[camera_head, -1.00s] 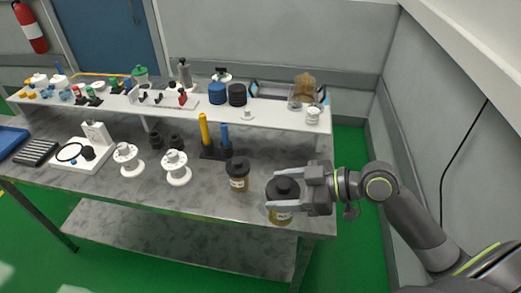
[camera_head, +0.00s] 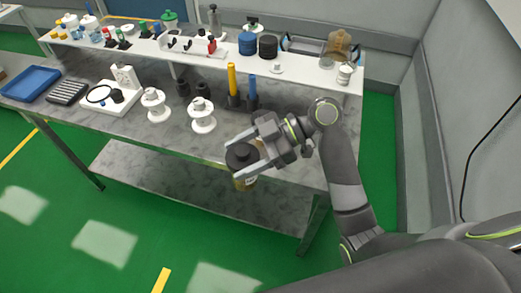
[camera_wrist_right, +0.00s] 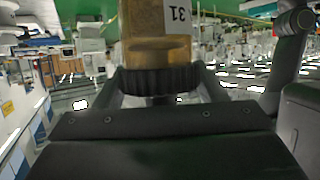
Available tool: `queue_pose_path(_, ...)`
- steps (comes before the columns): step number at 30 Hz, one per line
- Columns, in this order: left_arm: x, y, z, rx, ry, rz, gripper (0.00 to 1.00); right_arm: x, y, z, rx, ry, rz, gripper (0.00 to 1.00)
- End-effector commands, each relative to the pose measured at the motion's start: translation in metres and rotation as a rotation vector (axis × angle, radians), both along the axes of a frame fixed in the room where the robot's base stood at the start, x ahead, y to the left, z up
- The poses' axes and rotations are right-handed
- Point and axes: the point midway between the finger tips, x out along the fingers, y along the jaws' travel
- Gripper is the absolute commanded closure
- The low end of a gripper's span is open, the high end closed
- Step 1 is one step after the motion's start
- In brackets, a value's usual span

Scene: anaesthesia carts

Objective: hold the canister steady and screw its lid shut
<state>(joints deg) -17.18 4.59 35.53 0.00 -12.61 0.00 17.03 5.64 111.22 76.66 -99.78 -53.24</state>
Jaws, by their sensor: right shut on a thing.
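The canister is an amber jar (camera_head: 245,182) with a wide black lid (camera_head: 241,156) and a white label. My right gripper (camera_head: 236,158) is shut on it around the lid and holds it upright, off the bench, in front of the front edge. In the right wrist view the ribbed dark lid (camera_wrist_right: 158,80) sits between the two fingers. The amber body (camera_wrist_right: 157,32) appears upside down there, with a printed label. My left gripper is not in view.
The grey bench (camera_head: 150,133) carries white spools (camera_head: 202,117), a yellow post (camera_head: 232,82), a blue post (camera_head: 252,90) and a blue tray (camera_head: 31,83). A white shelf (camera_head: 210,62) with several small items runs behind. Green floor is free in front.

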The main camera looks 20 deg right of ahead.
Motion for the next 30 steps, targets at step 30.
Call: queue_pose_path(30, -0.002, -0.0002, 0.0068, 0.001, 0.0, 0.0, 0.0, 0.001, 0.0089, -0.0006, 0.001, -0.001, 0.042, 0.99)
